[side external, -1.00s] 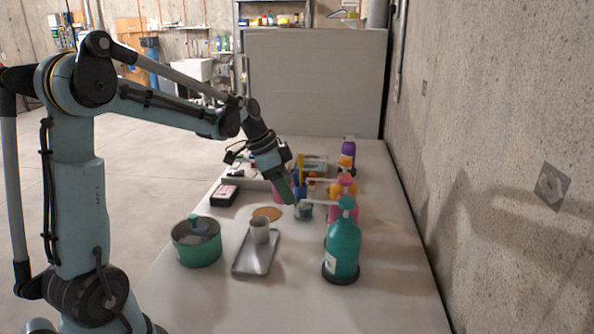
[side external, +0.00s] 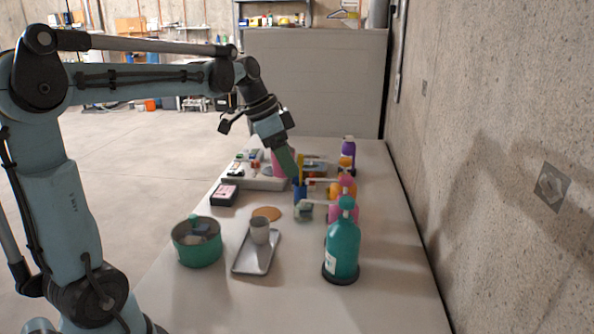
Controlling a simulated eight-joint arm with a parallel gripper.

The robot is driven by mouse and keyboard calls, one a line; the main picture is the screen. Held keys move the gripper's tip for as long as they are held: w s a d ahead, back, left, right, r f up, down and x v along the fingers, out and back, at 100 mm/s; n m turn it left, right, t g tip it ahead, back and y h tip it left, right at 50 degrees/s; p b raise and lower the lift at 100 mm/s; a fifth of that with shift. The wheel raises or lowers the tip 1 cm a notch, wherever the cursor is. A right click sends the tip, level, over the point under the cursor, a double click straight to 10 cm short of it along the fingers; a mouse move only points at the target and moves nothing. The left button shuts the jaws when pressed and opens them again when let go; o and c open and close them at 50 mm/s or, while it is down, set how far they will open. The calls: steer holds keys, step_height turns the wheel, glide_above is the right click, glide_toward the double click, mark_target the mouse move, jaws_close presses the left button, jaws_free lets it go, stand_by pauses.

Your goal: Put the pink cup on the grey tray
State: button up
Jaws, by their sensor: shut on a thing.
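My gripper (side external: 288,167) is above the far middle of the table, pointing down and tilted. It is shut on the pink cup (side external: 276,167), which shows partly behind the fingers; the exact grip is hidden. The cup appears raised off the table. The grey tray (side external: 247,268) lies nearer the camera, with a small grey cup (side external: 260,231) standing upright on its far end. My gripper is well beyond the tray and higher than it.
A green round tub (side external: 197,252) stands left of the tray and a teal pump bottle (side external: 342,250) right. A tan disc (side external: 267,213), a black box (side external: 223,195), a blue holder (side external: 299,192) and a pale organizer (side external: 235,183) lie farther back. A concrete wall bounds the right side.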

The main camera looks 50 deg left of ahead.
steer(key=s+d+n+y, duration=0.1)
steer(key=s+d+n, duration=0.3)
steer(key=s+d, duration=0.6)
step_height(320, 180, down, 9)
steer(key=shift+t, duration=0.4)
steer(key=a+f, duration=0.2)
steer(key=a, duration=0.1)
steer(key=w+a+f, duration=0.1)
steer(key=a+f, duration=0.1)
steer(key=a, duration=0.2)
steer(key=a+f, duration=0.3)
steer(key=a, duration=0.1)
steer(key=shift+w+a, duration=0.2)
steer(key=shift+w, duration=0.1)
steer(key=shift+f, duration=2.05)
steer(key=shift+f, duration=0.1)
steer(key=o, duration=0.8)
steer(key=shift+c, duration=0.2)
